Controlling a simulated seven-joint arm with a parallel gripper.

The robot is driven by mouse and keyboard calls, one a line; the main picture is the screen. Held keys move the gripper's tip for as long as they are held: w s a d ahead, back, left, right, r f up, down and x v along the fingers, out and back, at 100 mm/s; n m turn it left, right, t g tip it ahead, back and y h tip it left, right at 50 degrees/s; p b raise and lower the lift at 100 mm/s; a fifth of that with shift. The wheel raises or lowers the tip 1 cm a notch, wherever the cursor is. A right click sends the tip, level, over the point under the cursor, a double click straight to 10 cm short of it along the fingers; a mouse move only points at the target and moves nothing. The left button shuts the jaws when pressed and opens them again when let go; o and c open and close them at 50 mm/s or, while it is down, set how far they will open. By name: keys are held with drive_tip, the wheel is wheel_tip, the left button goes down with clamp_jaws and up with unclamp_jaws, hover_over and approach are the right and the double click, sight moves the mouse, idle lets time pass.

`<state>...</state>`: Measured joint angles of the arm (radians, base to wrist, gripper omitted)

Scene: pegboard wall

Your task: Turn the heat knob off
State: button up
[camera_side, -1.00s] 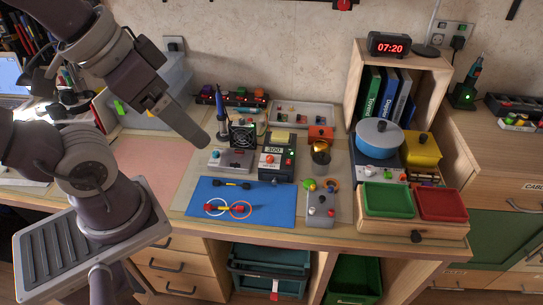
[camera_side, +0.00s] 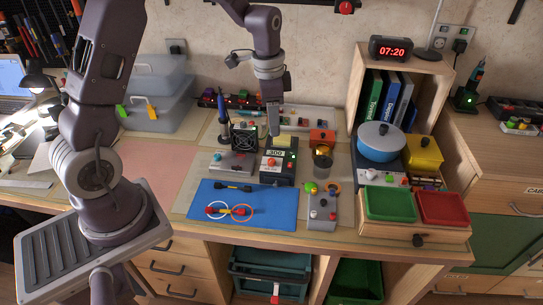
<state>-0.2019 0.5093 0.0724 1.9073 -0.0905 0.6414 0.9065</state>
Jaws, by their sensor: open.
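A dark station (camera_side: 279,168) with a lit display reading 300 stands on the bench; a small red knob (camera_side: 271,161) shows on its front. A hot plate (camera_side: 383,177) under a blue lidded pot (camera_side: 380,143) also has small knobs on its front. No label tells me which one is the heat knob. My gripper (camera_side: 273,131) points down behind and above the station, near its yellow sponge (camera_side: 283,141). It appears apart from the knobs. It is open, with nothing seen between the fingers, and the finger gap is too small to make out.
A fan (camera_side: 243,137) and a soldering iron in its holder (camera_side: 223,125) stand left of the station. A cup-like holder (camera_side: 322,162) and an orange box (camera_side: 321,137) stand right. A blue mat (camera_side: 255,216) with cables lies in front.

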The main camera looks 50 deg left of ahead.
drive_tip(key=m+g, duration=0.1)
hover_over(271, 160)
wheel_tip(271, 160, down, 9)
drive_tip(key=shift+r, duration=0.2)
wheel_tip(271, 160, down, 7)
drive_tip(key=shift+d+r, duration=0.1)
drive_tip(key=shift+r, duration=0.05)
clamp_jaws()
